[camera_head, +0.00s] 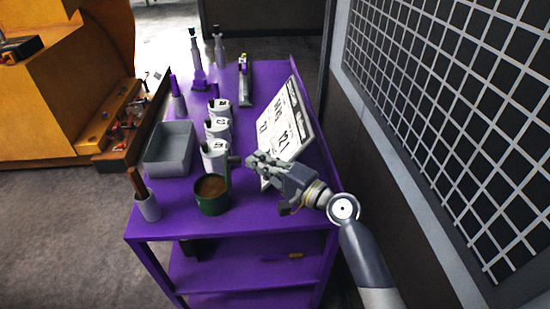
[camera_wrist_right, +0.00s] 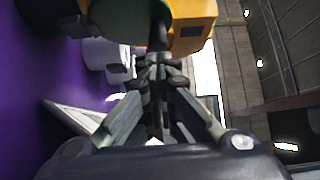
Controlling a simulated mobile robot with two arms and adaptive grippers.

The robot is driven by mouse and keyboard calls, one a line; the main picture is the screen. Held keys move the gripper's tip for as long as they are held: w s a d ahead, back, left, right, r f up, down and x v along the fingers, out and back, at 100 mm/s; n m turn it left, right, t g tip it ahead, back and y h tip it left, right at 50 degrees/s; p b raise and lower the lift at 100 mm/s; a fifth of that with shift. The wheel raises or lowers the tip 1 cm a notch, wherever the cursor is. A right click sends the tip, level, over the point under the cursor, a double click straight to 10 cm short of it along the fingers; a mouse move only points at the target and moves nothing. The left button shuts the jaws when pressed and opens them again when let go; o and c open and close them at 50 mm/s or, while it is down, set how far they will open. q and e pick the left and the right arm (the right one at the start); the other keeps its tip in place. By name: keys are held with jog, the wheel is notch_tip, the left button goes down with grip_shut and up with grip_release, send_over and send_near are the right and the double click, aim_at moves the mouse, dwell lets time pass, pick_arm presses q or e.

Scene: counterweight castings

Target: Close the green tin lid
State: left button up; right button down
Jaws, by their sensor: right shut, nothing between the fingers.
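The green tin (camera_head: 212,204) stands upright near the front edge of the purple cart and holds something brown. Its lid (camera_head: 228,174) seems to be raised on the right side of the rim, seen nearly edge-on, with a dark knob pointing right. My right gripper (camera_head: 253,161) is just right of the raised lid, at about its height, with its fingers shut and empty. In the right wrist view the shut fingertips (camera_wrist_right: 160,62) are in front of a dark round piece; I cannot tell whether they touch. My left gripper is not in view.
White numbered cylinders (camera_head: 217,128) stand in a row behind the tin. A grey bin (camera_head: 169,148) and a cup with a brown handle (camera_head: 149,207) are to the left. A tilted white sign board (camera_head: 288,135) stands behind my right gripper. A mesh panel is on the right.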

jog(key=shift+a+f, duration=0.1)
jog(key=shift+a, duration=0.15)
jog(key=shift+a+r+p, duration=0.25)
jog(key=shift+r+p, duration=0.1)
jog(key=shift+p, duration=0.4)
